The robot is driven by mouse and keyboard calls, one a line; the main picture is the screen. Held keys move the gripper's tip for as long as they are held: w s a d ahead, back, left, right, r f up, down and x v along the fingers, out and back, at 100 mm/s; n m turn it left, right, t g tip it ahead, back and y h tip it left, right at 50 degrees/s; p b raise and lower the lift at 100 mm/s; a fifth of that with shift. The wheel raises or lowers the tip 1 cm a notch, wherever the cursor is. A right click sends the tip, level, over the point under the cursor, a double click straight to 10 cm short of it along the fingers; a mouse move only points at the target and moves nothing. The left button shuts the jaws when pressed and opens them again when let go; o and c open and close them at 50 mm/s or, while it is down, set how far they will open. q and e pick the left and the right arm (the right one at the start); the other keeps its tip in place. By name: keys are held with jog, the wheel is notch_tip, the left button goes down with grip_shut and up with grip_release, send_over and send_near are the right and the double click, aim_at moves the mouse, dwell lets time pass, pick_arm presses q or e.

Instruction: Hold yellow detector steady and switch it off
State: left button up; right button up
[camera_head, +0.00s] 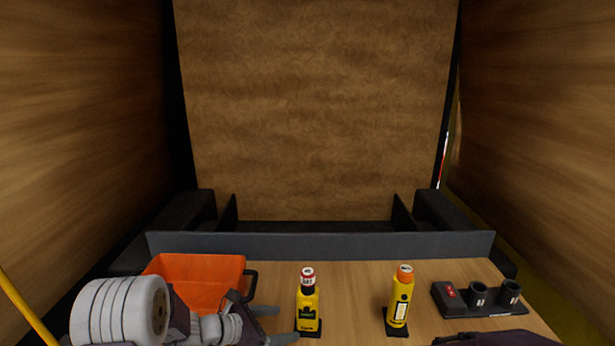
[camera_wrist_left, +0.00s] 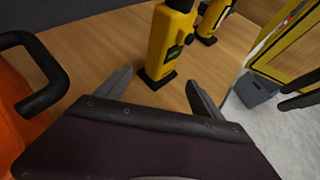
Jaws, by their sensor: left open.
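Two yellow handheld devices stand upright on the wooden table. One yellow device (camera_head: 308,312) has a red and white top and stands left of the other. The other yellow device (camera_head: 399,304) has an orange top. Which one is the detector I cannot tell. My left gripper (camera_head: 274,325) is open and empty, its fingers pointing at the left device from its left side. In the left wrist view the near device (camera_wrist_left: 170,45) stands just beyond and between the open fingers (camera_wrist_left: 158,82), apparently not held. A dark purple part at the bottom right of the head view seems mine; its fingers are hidden.
An orange bin (camera_head: 200,275) with a black handle (camera_wrist_left: 50,85) stands close left of my left gripper. A black holder (camera_head: 475,300) with two cups and a red switch sits at the right. A grey raised ledge (camera_head: 320,245) closes the back; bare table lies between the devices.

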aim_at(298, 323)
pick_arm(q)
jog(key=b+x, duration=0.3)
jog(key=x, duration=0.4)
jog(key=shift+d+f, duration=0.2)
jog(key=shift+f, duration=0.05)
jog(key=shift+w+d+f, duration=0.15)
jog(key=shift+w+d, duration=0.2)
jog(key=shift+d, duration=0.2)
pick_arm(e)
jog(key=shift+f, duration=1.95)
pick_arm(q)
jog(key=c, duration=1.2)
jog(key=shift+o, duration=0.2)
pick_arm(e)
grip_shut()
